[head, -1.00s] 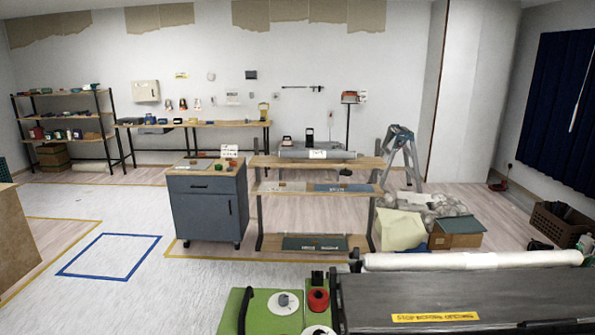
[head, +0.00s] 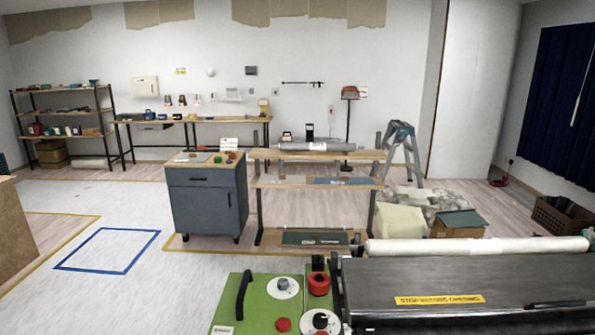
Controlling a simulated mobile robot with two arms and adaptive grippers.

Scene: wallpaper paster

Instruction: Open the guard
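The guard (head: 420,275) is a dark grey cover on the machine at the lower right of the head view. It appears closed. A yellow label (head: 440,299) reading "STOP BEFORE OPENING" is on its front. A dark bar (head: 560,305), perhaps a handle, lies near the right picture edge. The green control panel (head: 255,305) beside it on the left carries a black curved handle (head: 243,294), a red knob (head: 319,284), a white dial (head: 284,287) and a red button (head: 283,324). Neither of my grippers is in view.
A white roll (head: 475,247) lies behind the guard. A grey cabinet (head: 207,200) and a shelf rack (head: 315,183) stand beyond the machine. A stepladder (head: 404,150) and a crate (head: 560,217) are further back. The floor at left, around a blue taped square (head: 110,250), is clear.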

